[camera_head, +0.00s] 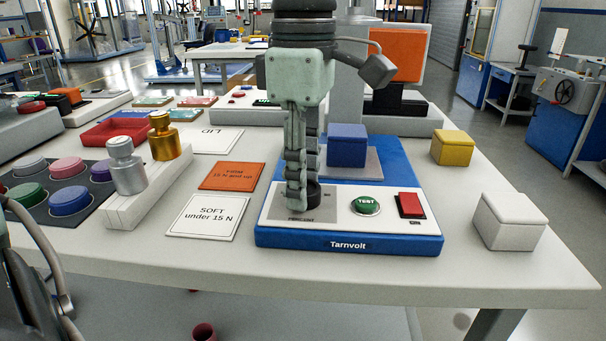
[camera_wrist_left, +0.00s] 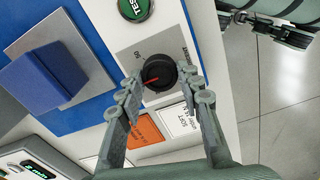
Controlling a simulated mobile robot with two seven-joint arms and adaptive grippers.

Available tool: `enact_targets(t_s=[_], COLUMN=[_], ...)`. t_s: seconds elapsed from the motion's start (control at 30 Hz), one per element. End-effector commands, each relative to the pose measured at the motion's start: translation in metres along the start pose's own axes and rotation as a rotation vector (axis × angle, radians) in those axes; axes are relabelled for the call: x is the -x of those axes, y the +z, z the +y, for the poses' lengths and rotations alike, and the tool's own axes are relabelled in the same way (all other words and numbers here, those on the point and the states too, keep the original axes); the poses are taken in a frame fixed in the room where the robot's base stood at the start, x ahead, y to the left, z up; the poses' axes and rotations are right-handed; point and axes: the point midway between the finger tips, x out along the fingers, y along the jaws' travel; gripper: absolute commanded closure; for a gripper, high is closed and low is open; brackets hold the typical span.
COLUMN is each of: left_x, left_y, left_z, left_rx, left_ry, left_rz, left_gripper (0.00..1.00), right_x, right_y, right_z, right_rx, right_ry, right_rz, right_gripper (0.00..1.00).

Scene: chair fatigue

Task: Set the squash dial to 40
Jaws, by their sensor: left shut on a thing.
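The squash dial is a round black knob (camera_wrist_left: 162,71) with a red pointer line, on a grey plate of the blue and white Tarnvolt machine (camera_head: 348,244). My left gripper (camera_head: 303,193) reaches down from above and is shut on the knob. In the left wrist view its fingers (camera_wrist_left: 161,90) stand on either side of the knob, and the red line points to the lower left. The knob's scale is mostly too small or covered to read. Right of the dial in the head view are a green TEST button (camera_head: 366,205) and a red switch (camera_head: 411,205).
A blue block (camera_head: 347,146) stands on the machine behind the dial. Left are a white SOFT card (camera_head: 205,218), an orange card (camera_head: 232,176) and metal weights (camera_head: 126,168). A white block (camera_head: 509,221) and yellow block (camera_head: 452,147) stand right of the machine.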

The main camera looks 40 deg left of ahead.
Motion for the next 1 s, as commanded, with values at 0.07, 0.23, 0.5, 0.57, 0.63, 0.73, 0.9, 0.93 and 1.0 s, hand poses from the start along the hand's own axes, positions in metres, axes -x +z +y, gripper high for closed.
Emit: enact_targets(t_s=[0.07,0.23,0.5,0.57,0.63,0.73,0.9,0.93,1.0], left_x=[0.001,0.001,0.0,0.0,0.001,0.009,0.038,0.045,0.061], left_y=[0.0,0.0,0.0,0.0,0.0,0.001,0.001,0.001,0.0], left_z=[0.0,0.0,0.0,0.0,0.0,0.001,0.001,0.001,0.001], left_rx=[0.001,0.001,0.002,0.002,0.002,0.002,0.004,0.003,0.004], left_ry=[0.002,0.002,0.001,0.001,0.001,0.002,0.006,0.006,0.006], left_rz=[-0.001,-0.002,-0.001,-0.001,-0.001,-0.002,-0.002,-0.002,-0.002], left_gripper=[0.94,0.56,0.44,0.44,0.44,0.44,0.44,0.44,0.44], right_x=[0.0,0.0,0.0,0.0,0.0,0.0,0.0,0.0,0.0], right_y=[0.0,0.001,0.002,0.002,0.001,0.0,0.0,0.0,0.0], right_z=[0.0,0.0,0.0,0.0,0.001,0.0,0.0,0.0,0.0], right_rx=[0.0,0.0,0.0,0.0,0.0,0.0,0.0,0.0,0.0], right_ry=[0.0,0.0,0.0,0.0,0.0,0.0,0.0,0.0,0.0], right_rz=[-0.001,-0.002,-0.004,-0.003,0.0,0.0,0.0,0.0,0.0], right_gripper=[0.6,0.6,0.6,0.6,0.6,0.6,0.6,0.6,0.6])
